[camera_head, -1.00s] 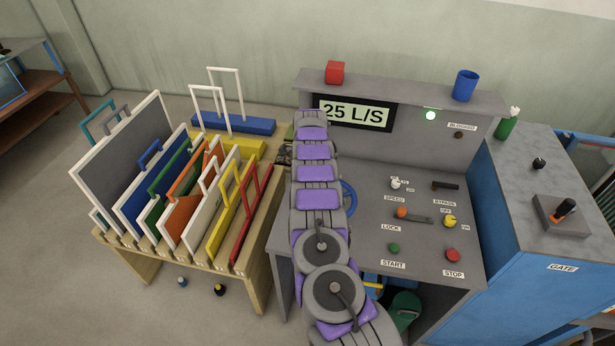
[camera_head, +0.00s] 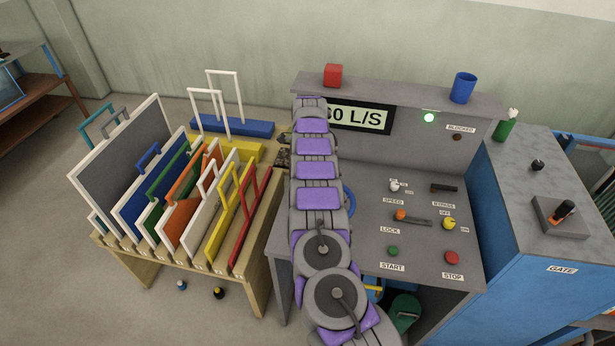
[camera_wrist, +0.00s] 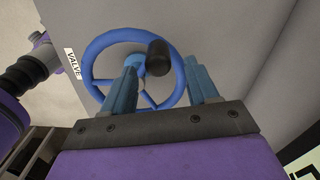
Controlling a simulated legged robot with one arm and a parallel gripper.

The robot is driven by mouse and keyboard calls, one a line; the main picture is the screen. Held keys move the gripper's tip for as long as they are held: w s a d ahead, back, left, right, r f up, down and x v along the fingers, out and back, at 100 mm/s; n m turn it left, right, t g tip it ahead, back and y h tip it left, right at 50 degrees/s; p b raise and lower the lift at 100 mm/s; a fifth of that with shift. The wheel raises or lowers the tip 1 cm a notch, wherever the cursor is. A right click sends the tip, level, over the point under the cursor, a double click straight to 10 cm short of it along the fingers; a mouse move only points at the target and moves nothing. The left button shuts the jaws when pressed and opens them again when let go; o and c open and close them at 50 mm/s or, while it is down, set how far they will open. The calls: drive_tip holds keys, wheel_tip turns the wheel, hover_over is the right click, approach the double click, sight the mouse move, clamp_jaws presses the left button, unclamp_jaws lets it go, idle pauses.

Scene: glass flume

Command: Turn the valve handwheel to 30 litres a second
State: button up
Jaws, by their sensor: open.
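The blue valve handwheel (camera_wrist: 99,49) is on a grey panel in the wrist view, with a dark knob (camera_wrist: 158,57) on its rim. A VALVE label (camera_wrist: 73,63) is beside it. My gripper (camera_wrist: 160,75) is open, its two blue fingers in front of the wheel with the knob between and beyond their tips. I cannot tell whether they touch it. In the head view my arm hides most of the handwheel (camera_head: 350,201); only a blue edge shows. The display (camera_head: 362,117) is partly covered by my arm and reads "0 L/S" after a partly hidden digit, apparently 3.
The console top holds a lock lever (camera_head: 416,221), a green START button (camera_head: 393,251) and a red STOP button (camera_head: 452,257). A green light (camera_head: 429,118) is lit. A rack (camera_head: 255,255) of coloured panels stands left. A blue cup (camera_head: 463,88) and red block (camera_head: 333,75) sit on the shelf.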

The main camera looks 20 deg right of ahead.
wheel_tip(320, 180, up, 12)
drive_tip(key=p, duration=0.2)
drive_tip(key=shift+w+d+f, duration=0.1)
idle(0.5)
drive_tip(key=s+a+r+n+b, duration=0.5)
drive_tip(key=s+a+r+n, duration=0.5)
drive_tip(key=s, duration=0.4)
drive_tip(key=s+a+f+n+g+b, duration=0.1)
drive_tip(key=s+a+n+b, duration=0.2)
drive_tip(key=s, duration=0.9)
drive_tip(key=s+a+n+b, duration=0.1)
drive_tip(key=s+a+n, duration=0.25)
drive_tip(key=s, duration=0.75)
drive_tip(key=s+f+n+b, duration=0.1)
drive_tip(key=s+f+n, duration=0.2)
drive_tip(key=s, duration=0.6)
drive_tip(key=s+f+n+b, duration=0.1)
drive_tip(key=s+f+n, duration=0.2)
drive_tip(key=s, duration=0.7)
wheel_tip(320, 180, down, 2)
drive_tip(key=shift+a+f+g, duration=0.1)
drive_tip(key=shift+a+g, duration=0.15)
drive_tip(key=shift+g, duration=0.15)
drive_tip(key=shift+w, duration=0.1)
